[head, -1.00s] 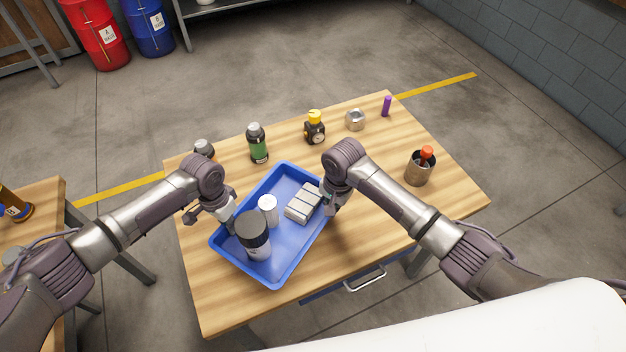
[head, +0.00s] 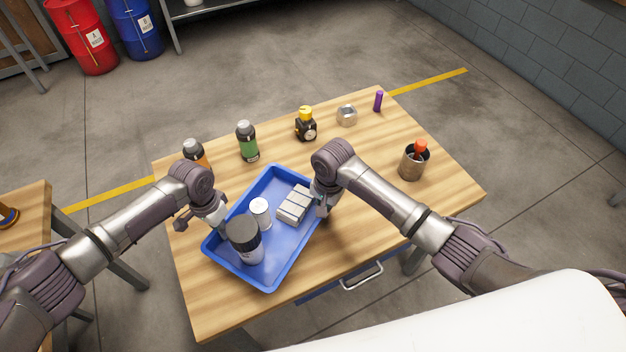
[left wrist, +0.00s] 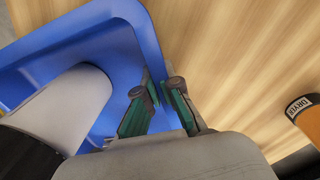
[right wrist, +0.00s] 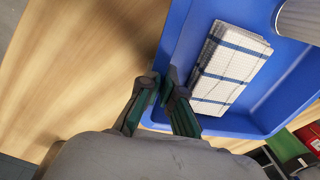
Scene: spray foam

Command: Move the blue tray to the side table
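The blue tray (head: 292,263) is over the near left part of the wooden table, holding a dark-lidded canister (head: 246,243), a white can (head: 260,212) and a stack of pale blocks or cloths (head: 294,205). Whether it rests on the tabletop or is slightly raised is hard to tell. My left gripper (left wrist: 158,98) is shut on its left wall, one finger inside and one outside. My right gripper (right wrist: 164,90) is shut on its right wall in the same way. A second wooden table, likely the side table (head: 30,222), shows at the far left.
On the wooden table (head: 400,262) stand an orange bottle (head: 196,153), a green bottle (head: 247,142), a yellow-topped device (head: 306,125), a metal nut (head: 347,116), a purple cylinder (head: 378,101) and a cup (head: 411,163). A floor gap separates the tables.

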